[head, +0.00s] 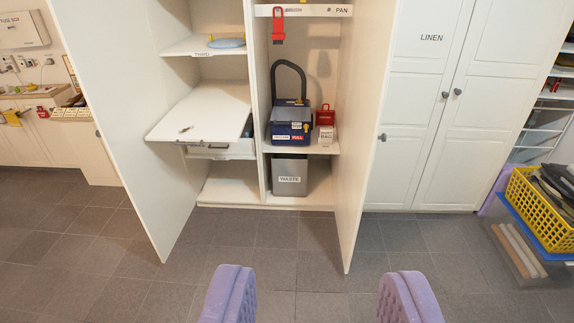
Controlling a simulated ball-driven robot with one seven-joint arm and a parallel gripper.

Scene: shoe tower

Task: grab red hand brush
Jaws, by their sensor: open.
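A red thing (278,26) hangs below the shelf edge marked PAN, high in the right bay of the open cupboard. It may be the hand brush, but it is too small to be sure.
Below, a blue case (291,125) with a black hose stands beside a red box (325,115). A grey waste bin (289,177) is underneath. The cupboard doors stand open on both sides. A yellow basket (540,208) is at right. The tiled floor ahead is clear.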

